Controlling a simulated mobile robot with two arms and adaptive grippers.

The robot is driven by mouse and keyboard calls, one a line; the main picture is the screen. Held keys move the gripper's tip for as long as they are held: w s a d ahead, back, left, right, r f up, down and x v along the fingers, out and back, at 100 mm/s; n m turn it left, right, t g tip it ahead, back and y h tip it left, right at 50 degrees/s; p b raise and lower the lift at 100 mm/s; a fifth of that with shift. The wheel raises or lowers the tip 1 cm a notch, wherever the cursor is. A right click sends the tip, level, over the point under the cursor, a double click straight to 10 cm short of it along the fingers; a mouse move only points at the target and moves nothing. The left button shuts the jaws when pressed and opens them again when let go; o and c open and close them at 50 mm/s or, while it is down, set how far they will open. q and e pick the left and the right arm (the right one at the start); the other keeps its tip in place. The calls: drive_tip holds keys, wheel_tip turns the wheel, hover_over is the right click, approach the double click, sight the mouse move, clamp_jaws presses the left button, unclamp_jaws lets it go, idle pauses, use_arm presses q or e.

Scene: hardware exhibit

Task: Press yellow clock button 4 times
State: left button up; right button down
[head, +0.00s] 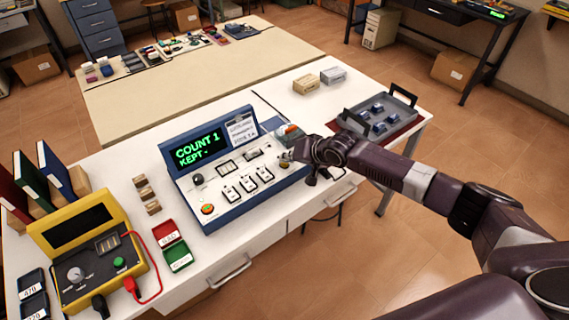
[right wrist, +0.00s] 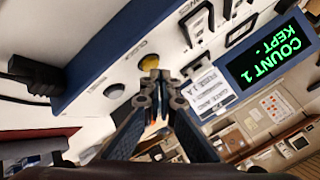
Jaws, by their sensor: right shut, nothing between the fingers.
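The blue and white console (head: 218,215) stands on the white table. Its dark display (head: 198,147) reads "COUNT 1" and "KEPT -" in green; the same display shows in the right wrist view (right wrist: 272,52). The yellow button (right wrist: 149,62) is a round cap on the console's panel; in the head view it is mostly hidden behind my gripper. My right gripper (head: 288,157) is shut and empty at the console's right end. In the right wrist view its fingertips (right wrist: 155,76) are right at the yellow button; I cannot tell whether they touch it. My left gripper is not in view.
Several white switches (head: 247,185) and a red-green round button (head: 208,209) sit on the same panel. A grey tray (head: 402,105) with blue pieces is at the right. A yellow meter (head: 80,240) with a red lead stands at the left.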

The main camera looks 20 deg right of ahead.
sight(286, 165)
drive_tip(key=shift+f, duration=0.5)
idle(0.9)
drive_tip(key=shift+r, duration=0.1)
drive_tip(key=shift+r+p, duration=0.8)
wheel_tip(286, 165, up, 5)
drive_tip(key=p, duration=0.5)
drive_tip(key=shift+r, duration=0.1)
idle(1.6)
